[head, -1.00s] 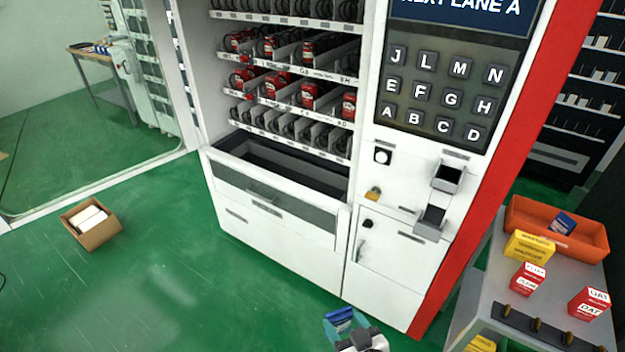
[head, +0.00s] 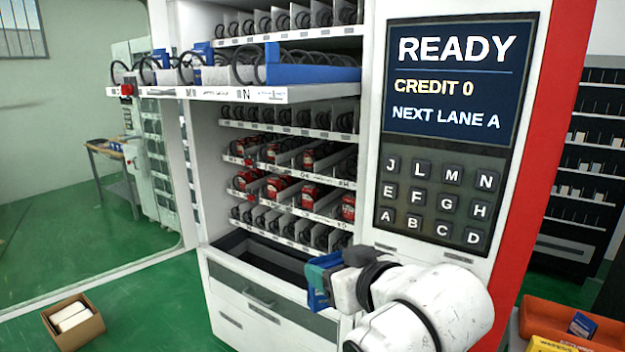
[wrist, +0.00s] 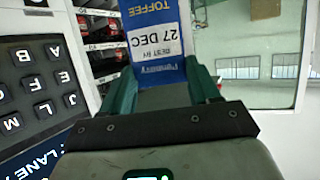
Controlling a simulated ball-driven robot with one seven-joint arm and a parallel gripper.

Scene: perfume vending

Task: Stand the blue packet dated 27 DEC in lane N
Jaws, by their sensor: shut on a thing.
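My gripper (head: 322,278) is shut on a blue packet (head: 318,292), in front of the machine's lower right part and below the keypad. In the wrist view the packet (wrist: 156,40) sits between the teal fingers, its label upside down, reading TOFFEE and 27 DEC. The pulled-out top tray (head: 200,93) juts from the machine at upper left, higher than my gripper. Its front edge bears the lane N label (head: 246,94). Dark coils stand in its lanes. A blue block (head: 310,74) lies along its right part, and more blue shows behind the coils.
The screen (head: 455,85) reads READY, CREDIT 0, NEXT LANE A. Lower shelves hold red packets (head: 308,193). The open pickup bin (head: 265,258) is below. An orange tray (head: 560,322) with another blue packet (head: 581,325) is at lower right. A cardboard box (head: 72,322) is on the floor.

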